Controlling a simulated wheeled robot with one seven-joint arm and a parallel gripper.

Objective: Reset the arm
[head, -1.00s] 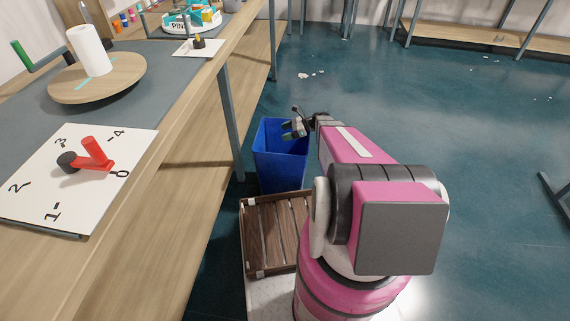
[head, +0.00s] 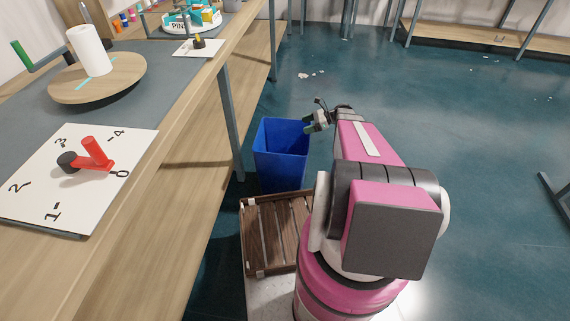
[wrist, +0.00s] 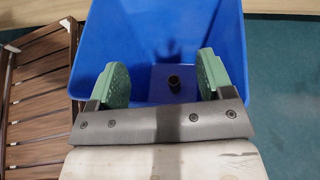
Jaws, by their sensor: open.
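My gripper (head: 312,122) is at the end of my pink arm, just right of the top of a blue bin (head: 281,152) in the head view. In the wrist view its two green finger pads (wrist: 163,82) are wide apart with nothing between them. The blue bin (wrist: 160,25) fills the middle of the wrist view, and a small dark cylinder (wrist: 174,84) lies at its bottom.
A long workbench (head: 190,130) runs along the left, holding a white dial board (head: 35,200) with a red lever and a round wooden turntable (head: 125,75).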

